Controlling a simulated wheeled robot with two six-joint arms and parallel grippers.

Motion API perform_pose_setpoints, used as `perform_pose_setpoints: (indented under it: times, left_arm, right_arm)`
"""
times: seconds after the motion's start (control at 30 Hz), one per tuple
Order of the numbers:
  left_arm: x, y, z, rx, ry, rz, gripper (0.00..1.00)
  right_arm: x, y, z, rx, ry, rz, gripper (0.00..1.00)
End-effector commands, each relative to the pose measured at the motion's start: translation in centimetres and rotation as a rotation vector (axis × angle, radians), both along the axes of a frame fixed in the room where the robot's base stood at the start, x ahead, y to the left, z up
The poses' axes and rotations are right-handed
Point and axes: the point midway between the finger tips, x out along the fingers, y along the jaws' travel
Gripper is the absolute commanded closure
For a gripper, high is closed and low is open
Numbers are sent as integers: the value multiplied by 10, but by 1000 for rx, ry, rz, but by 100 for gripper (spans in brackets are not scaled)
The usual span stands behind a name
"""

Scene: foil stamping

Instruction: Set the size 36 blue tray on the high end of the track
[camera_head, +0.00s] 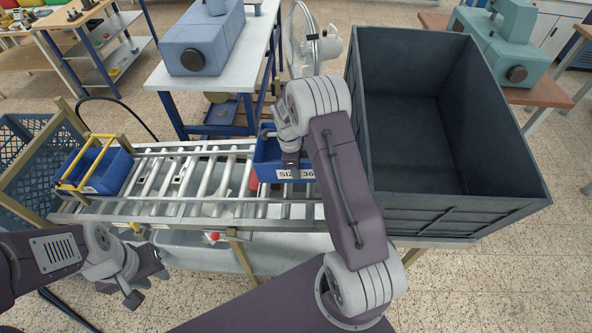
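The blue tray labelled "SIZE 36" (268,173) sits upright at the right end of the roller track (190,180), beside the dark crate. My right gripper (283,152) is over this tray and at its rim, with a finger in front of the upper label edge. My arm hides much of the tray, and whether the fingers close on its wall is not clear. My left gripper (146,283) is open and empty, in front of the track at the lower left. Another blue tray (110,172) stands at the track's left end, under a yellow frame (88,160).
A large dark crate (455,205) stands right of the track. A blue mesh crate (30,165) is at the left. A table with a blue machine (203,42) and a fan (303,38) stand behind. The middle rollers are clear.

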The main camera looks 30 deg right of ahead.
Motion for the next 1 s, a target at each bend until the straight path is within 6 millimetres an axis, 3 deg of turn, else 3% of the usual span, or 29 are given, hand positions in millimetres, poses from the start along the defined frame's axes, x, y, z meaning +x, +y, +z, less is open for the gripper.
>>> perform_pose_setpoints:
  times: [0.27,0.8,1.0]
  left_arm:
    - [0,0,-16,0,0,0,70]
    - [1,0,-72,0,0,0,70]
    - [1,0,-74,0,0,0,70]
  right_arm:
    - [0,-1,-18,-1,-2,0,100]
    - [-3,-8,-90,-2,-3,0,100]
    - [-4,-9,-94,-2,-3,0,100]
